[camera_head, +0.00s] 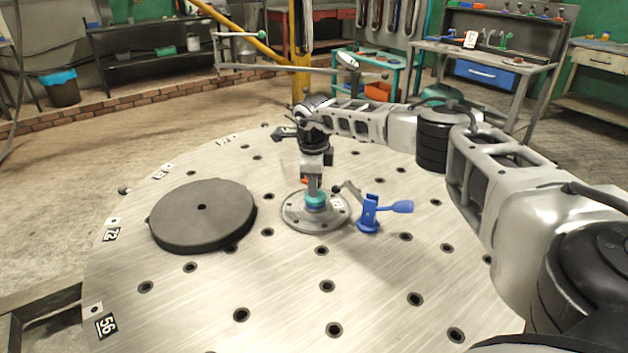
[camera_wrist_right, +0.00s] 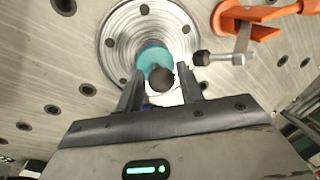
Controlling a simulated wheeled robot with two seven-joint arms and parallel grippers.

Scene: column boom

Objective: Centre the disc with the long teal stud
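The dark grey round disc (camera_head: 203,214) with a small centre hole lies flat on the left of the round metal table (camera_head: 285,277). A teal stud (camera_head: 316,198) stands in the middle of a round metal flange (camera_head: 290,219) right of the disc. My right gripper (camera_head: 314,188) points down over the stud. In the wrist view, the fingers (camera_wrist_right: 161,77) are spread, with a dark ball-shaped knob (camera_wrist_right: 161,79) between them and the teal stud (camera_wrist_right: 152,57) just beyond. Gaps show beside the knob; I cannot tell whether the knob belongs to the stud. My left gripper is not in view.
A blue clamp (camera_head: 369,213) stands close right of the flange (camera_wrist_right: 119,27). An orange clamp (camera_wrist_right: 241,20) with a metal spindle (camera_wrist_right: 220,58) is beside the flange in the wrist view. The table front is clear apart from its holes. Workbenches stand behind.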

